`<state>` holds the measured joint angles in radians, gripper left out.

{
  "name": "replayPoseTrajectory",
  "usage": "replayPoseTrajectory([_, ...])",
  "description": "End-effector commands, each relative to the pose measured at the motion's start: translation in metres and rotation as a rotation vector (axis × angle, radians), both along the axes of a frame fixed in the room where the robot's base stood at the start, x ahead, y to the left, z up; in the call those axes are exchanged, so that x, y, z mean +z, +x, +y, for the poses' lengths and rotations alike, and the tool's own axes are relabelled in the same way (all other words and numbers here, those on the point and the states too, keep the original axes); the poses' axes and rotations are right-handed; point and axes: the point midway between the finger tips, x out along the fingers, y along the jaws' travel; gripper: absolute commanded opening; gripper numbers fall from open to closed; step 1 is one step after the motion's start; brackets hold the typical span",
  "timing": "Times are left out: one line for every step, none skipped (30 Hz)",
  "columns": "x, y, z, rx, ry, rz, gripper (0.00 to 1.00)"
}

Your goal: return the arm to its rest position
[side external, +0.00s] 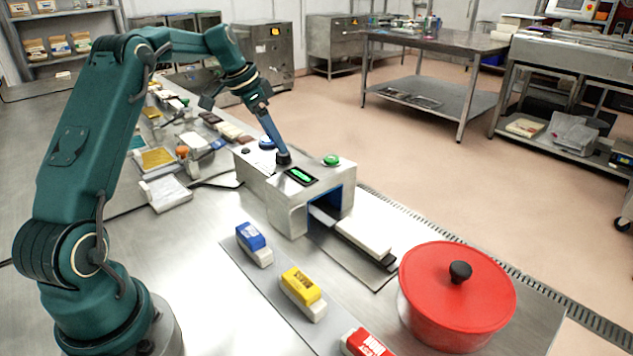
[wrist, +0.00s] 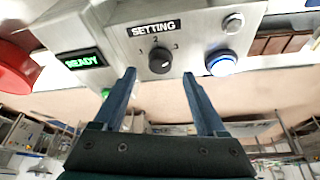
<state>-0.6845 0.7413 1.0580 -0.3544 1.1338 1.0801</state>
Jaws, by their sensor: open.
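My gripper (side external: 279,150) is at the top of the grey machine (side external: 270,190), and my arm reaches over from the left. In the wrist view my gripper (wrist: 160,76) is open, with its two blue fingers apart and nothing between them but the view of the dark setting knob (wrist: 161,60) beyond. The fingertips appear close to the knob, one toward each side; I cannot tell whether they touch it. The knob sits under a SETTING label with marks 1, 2 and 3; its pointer is too small to read. The display (wrist: 83,62) reads READY in green.
The machine has a green button (side external: 331,160) and a blue button (wrist: 221,62). A red lidded pot (side external: 457,290) stands at the front right. Blue (side external: 252,241), yellow (side external: 303,290) and red (side external: 366,343) blocks line a strip. Clutter, including an orange item (side external: 182,151), lies behind.

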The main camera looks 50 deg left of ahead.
Motion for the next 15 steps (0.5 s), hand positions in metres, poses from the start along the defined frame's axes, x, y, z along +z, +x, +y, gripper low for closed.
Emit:
replayPoseTrajectory([0.0064,-0.0021,0.0011,0.001,0.002,-0.003,0.74])
replayPoseTrajectory([0.0088,-0.003,0.0015,0.001,0.002,-0.003,0.74])
replayPoseTrajectory([0.0113,-0.0043,0.0016,0.001,0.002,-0.001,0.74])
replayPoseTrajectory([0.0127,-0.0051,0.0017,0.0,0.001,0.0,0.74])
replayPoseTrajectory([0.0138,-0.0056,0.0018,0.0,0.001,0.0,0.74])
replayPoseTrajectory([0.0146,-0.006,0.0018,0.0,0.001,0.0,0.74])
replayPoseTrajectory([0.0148,-0.0062,0.0019,0.001,0.001,0.0,0.74])
replayPoseTrajectory([0.0149,-0.0063,0.0018,0.001,0.0,0.0,0.74])
replayPoseTrajectory([0.0148,-0.0063,0.0017,0.001,0.0,0.001,0.74])
replayPoseTrajectory([0.0148,-0.0062,0.0017,0.001,0.0,0.001,0.74])
replayPoseTrajectory([0.0148,-0.0062,0.0017,0.001,0.0,0.001,0.74])
replayPoseTrajectory([0.0147,-0.0062,0.0017,0.001,0.0,0.001,0.74])
replayPoseTrajectory([0.0146,-0.0062,0.0015,0.0,0.0,0.001,0.74])
replayPoseTrajectory([0.0145,-0.0059,0.001,-0.001,0.0,0.001,0.74])
replayPoseTrajectory([0.015,-0.0046,-0.0015,-0.008,0.0,0.0,0.74])
